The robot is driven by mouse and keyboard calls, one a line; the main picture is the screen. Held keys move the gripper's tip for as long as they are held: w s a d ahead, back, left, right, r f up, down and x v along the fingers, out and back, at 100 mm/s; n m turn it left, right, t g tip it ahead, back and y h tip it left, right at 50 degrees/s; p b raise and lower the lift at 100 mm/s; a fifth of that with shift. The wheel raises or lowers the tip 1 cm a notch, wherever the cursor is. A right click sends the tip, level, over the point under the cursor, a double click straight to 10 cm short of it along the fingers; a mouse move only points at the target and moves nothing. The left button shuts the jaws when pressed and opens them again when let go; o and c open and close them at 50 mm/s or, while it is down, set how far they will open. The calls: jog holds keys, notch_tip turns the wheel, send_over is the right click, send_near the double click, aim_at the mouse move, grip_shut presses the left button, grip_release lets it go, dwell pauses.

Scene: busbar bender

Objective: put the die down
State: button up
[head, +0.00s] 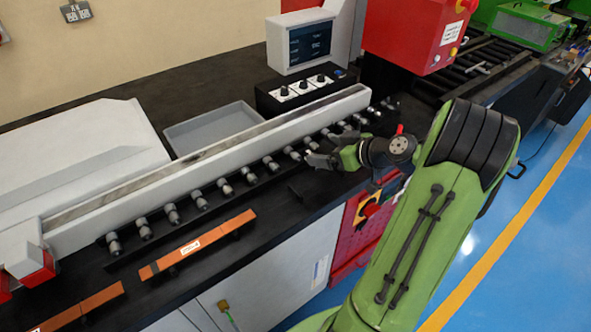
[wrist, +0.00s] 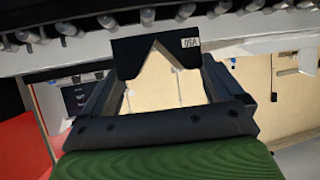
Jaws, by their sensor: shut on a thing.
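The die (wrist: 128,55) shows in the wrist view as a black block with a V-shaped notch and a small white label at its right. My gripper (wrist: 160,72) is shut on it, one finger at each side. In the head view my gripper (head: 318,158) is over the bench beside the right part of the row of rollers. The die cannot be made out clearly there. I cannot tell whether the die touches anything below it.
A long grey rail (head: 215,155) with several rollers (head: 171,213) runs along the black bench. Orange bars (head: 205,240) lie in front. A small dark piece (head: 296,191) sits near the bench edge. A grey tray (head: 212,128) and a control box (head: 300,92) stand behind the rail.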

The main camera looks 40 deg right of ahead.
jog(key=shift+w, duration=0.15)
notch_tip(320, 180, down, 10)
jog(key=shift+r+b, duration=0.2)
jog(key=shift+b, duration=0.2)
jog(key=o, duration=1.5)
jog(key=shift+f, duration=0.2)
jog(key=shift+o, duration=0.3)
jog(key=shift+r, duration=0.1)
